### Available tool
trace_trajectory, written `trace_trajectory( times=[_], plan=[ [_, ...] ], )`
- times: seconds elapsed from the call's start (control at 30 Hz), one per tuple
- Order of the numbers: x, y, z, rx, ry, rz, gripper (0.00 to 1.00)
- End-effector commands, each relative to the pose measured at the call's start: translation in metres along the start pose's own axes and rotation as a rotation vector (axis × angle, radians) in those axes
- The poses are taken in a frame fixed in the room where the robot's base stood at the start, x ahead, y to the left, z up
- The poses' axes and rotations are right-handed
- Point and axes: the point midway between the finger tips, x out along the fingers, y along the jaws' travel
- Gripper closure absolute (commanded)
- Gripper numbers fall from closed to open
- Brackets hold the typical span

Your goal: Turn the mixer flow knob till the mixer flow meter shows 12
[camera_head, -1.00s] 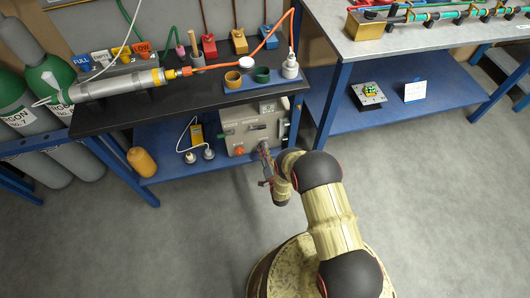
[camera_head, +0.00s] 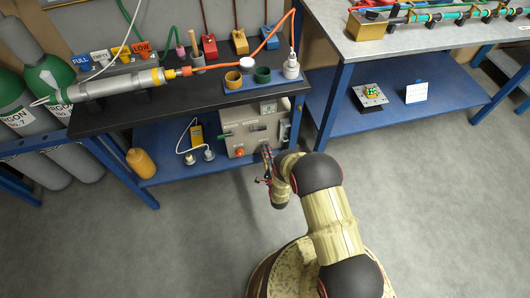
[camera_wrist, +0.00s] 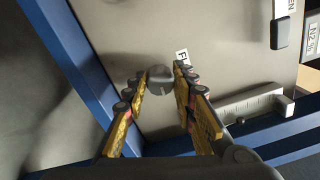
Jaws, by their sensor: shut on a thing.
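The mixer is a pale grey box (camera_head: 235,130) on the blue lower shelf, with an orange-red knob on its front at lower left. In the wrist view, a dark grey round knob (camera_wrist: 160,84) stands out from the box's panel, beside a partly hidden white label (camera_wrist: 182,56) starting with "F". My gripper (camera_wrist: 161,84) is shut on this knob, one finger on each side. In the head view my gripper (camera_head: 266,151) is at the lower right of the box front and hides the knob. A white ticked scale strip (camera_wrist: 252,105) shows at lower right; its reading is not legible.
A blue shelf leg (camera_wrist: 70,55) runs close to the left of my gripper in the wrist view. The black bench top (camera_head: 190,103) overhangs the box. A yellow meter (camera_head: 197,134) and an orange bottle (camera_head: 141,162) stand left of it. The floor in front is clear.

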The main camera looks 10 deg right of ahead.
Motion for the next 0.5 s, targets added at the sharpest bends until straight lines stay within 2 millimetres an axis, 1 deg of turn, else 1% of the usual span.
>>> trace_trajectory(
  times=[0.2,0.5],
  plan=[
    [0.0003,-0.0003,-0.0011,0.151,0.009,-0.001,0.99],
    [0.0002,-0.0006,-0.0012,0.269,0.013,-0.002,0.99]
  ],
)
